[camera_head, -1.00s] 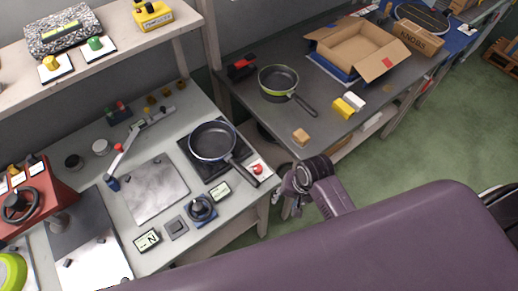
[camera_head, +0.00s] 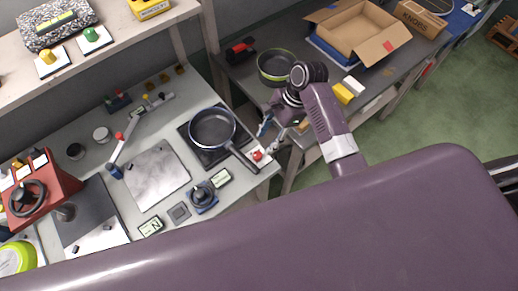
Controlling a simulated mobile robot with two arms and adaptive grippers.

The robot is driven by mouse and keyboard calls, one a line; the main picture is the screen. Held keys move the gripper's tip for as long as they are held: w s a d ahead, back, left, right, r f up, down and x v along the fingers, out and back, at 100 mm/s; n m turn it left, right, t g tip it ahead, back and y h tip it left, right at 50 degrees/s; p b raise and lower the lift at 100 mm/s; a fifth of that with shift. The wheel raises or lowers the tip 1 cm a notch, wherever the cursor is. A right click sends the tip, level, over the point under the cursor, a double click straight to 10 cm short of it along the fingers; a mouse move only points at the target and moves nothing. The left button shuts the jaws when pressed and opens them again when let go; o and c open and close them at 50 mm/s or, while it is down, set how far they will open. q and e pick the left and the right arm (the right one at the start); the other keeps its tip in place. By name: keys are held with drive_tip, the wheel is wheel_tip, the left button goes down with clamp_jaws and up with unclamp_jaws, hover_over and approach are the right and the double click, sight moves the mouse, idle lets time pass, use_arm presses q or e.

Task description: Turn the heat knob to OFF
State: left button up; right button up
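A round dark-blue knob (camera_head: 203,195) sits on a blue base on the light workbench, beside a small display (camera_head: 221,178). It looks like the heat knob; its markings are too small to read. My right gripper (camera_head: 267,138) hangs at the bench's right edge, near the red button (camera_head: 258,155) and the pan handle. Its fingers look spread apart with nothing between them. It is up and to the right of the knob, clear of it. My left gripper is out of view.
A dark-blue pan (camera_head: 212,128) sits on a black hot plate (camera_head: 187,133), its handle reaching toward the red button. A metal plate (camera_head: 157,177) lies left of the knob. A second pan (camera_head: 275,68) and an open carton (camera_head: 352,35) are on the back table.

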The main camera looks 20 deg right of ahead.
sight(257, 154)
drive_tip(key=p+x, duration=0.1)
drive_tip(key=x, duration=0.6)
drive_tip(key=shift+s+a+f, duration=0.15)
drive_tip(key=shift+f, duration=0.05)
clamp_jaws()
drive_tip(key=shift+n, duration=0.3)
drive_tip(key=n+g, duration=0.1)
drive_tip(key=n, duration=0.3)
drive_tip(key=shift+w+n+g+h, duration=0.2)
drive_tip(key=shift+n+g+h, duration=0.1)
drive_tip(key=shift+g+h, duration=0.1)
drive_tip(key=n+g+h, duration=0.1)
drive_tip(key=n, duration=0.5)
drive_tip(key=shift+w+a+n+g+h, duration=0.1)
drive_tip(key=shift+a+n+g+h, duration=0.05)
drive_tip(key=shift+n+g+h, duration=0.2)
